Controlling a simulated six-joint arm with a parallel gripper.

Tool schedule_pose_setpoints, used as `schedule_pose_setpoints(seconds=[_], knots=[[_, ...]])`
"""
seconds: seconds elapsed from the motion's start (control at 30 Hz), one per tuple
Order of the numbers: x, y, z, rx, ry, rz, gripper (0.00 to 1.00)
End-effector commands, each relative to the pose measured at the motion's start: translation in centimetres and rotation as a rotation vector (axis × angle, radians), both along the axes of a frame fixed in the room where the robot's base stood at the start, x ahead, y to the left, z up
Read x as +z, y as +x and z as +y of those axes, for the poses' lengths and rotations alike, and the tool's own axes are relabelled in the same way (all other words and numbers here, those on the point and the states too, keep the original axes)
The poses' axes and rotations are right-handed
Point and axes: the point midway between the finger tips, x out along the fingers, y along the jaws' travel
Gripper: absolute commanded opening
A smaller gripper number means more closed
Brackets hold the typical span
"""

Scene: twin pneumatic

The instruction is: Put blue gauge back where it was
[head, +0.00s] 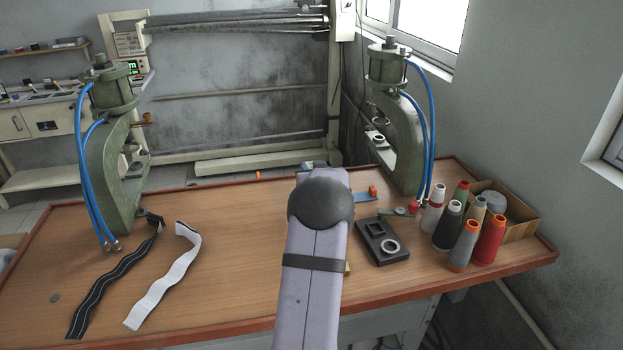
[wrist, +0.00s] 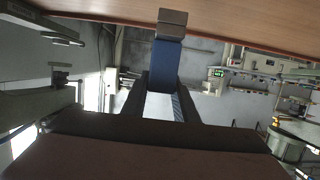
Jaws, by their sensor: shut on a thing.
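The blue gauge (head: 362,197) is a flat blue strip with an orange-red block at its right end. In the head view it sticks out to the right from behind my arm. In the wrist view the blue gauge (wrist: 166,62) lies between the two dark fingers of my gripper (wrist: 162,100), its brownish end block pointing away from them. My gripper is shut on it. In the head view my own arm hides the fingers. I cannot tell how high the gauge is above the wooden table (head: 230,270).
Two green presses with blue hoses stand left (head: 115,160) and right (head: 395,130). Black (head: 110,285) and white (head: 165,275) straps lie left.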

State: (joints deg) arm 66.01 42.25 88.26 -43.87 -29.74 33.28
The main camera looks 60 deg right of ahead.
Motion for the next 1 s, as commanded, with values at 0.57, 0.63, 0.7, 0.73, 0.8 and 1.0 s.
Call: schedule_pose_setpoints(seconds=[0.57, 0.63, 0.7, 0.73, 0.8, 1.0], knots=[[-3.6, 0.0, 0.0, 0.0, -0.002, -0.002, 0.0], [-3.6, 0.0, 0.0, 0.0, -0.002, -0.002, 0.0], [-3.6, 0.0, 0.0, 0.0, -0.002, -0.002, 0.0], [-3.7, 0.0, 0.0, 0.0, -0.002, -0.002, 0.0], [-4.0, 0.0, 0.0, 0.0, -0.002, -0.002, 0.0], [-4.0, 0.0, 0.0, 0.0, 0.001, 0.001, 0.45]])
